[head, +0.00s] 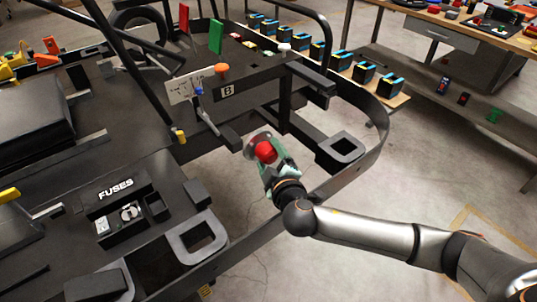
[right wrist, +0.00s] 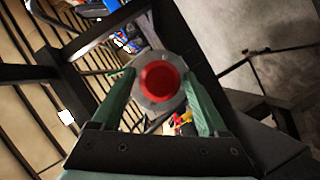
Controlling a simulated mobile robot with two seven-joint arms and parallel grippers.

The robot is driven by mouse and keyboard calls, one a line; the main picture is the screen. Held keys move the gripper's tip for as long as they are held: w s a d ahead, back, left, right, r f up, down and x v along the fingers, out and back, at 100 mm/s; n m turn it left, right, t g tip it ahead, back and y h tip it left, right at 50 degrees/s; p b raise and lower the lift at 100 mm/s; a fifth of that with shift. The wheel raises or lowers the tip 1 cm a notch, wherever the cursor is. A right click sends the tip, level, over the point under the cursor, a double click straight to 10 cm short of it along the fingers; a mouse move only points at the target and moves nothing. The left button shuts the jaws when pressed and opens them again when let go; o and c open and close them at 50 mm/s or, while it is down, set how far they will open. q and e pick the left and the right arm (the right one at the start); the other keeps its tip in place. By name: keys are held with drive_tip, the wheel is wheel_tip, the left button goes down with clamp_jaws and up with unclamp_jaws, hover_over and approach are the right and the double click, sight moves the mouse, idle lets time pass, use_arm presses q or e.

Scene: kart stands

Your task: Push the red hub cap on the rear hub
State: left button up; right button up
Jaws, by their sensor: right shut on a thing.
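The red hub cap (head: 265,151) is at my right gripper (head: 271,165), near the kart's rear frame in the head view. In the right wrist view the red hub cap (right wrist: 158,79) sits between the green fingers of my right gripper (right wrist: 160,80), which is shut on it. A round grey disc (right wrist: 148,100), which looks like the rear hub, shows around the cap. The disc's edge (head: 250,145) also shows behind the cap in the head view. I cannot tell whether the cap touches the hub or is seated on it. My left gripper is not in view.
The black kart frame curves around the gripper, with a curved bar (head: 377,130) on the right. A panel marked B (head: 227,91) and a lever (head: 205,117) are close to its upper left. A FUSES box (head: 122,205) is at left. Open floor lies at lower right.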

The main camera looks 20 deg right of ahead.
sight(277, 159)
drive_tip(key=shift+s+d+p, duration=0.1)
drive_tip(key=shift+s+d, duration=0.2)
drive_tip(key=shift+s, duration=0.5)
drive_tip(key=shift+s+d+p, duration=0.15)
drive_tip(key=shift+s+d, duration=0.1)
drive_tip(key=shift+s, duration=0.55)
drive_tip(key=shift+s+d+p, duration=0.1)
drive_tip(key=shift+s+d, duration=0.2)
drive_tip(key=shift+s, duration=0.5)
drive_tip(key=shift+s, duration=0.15)
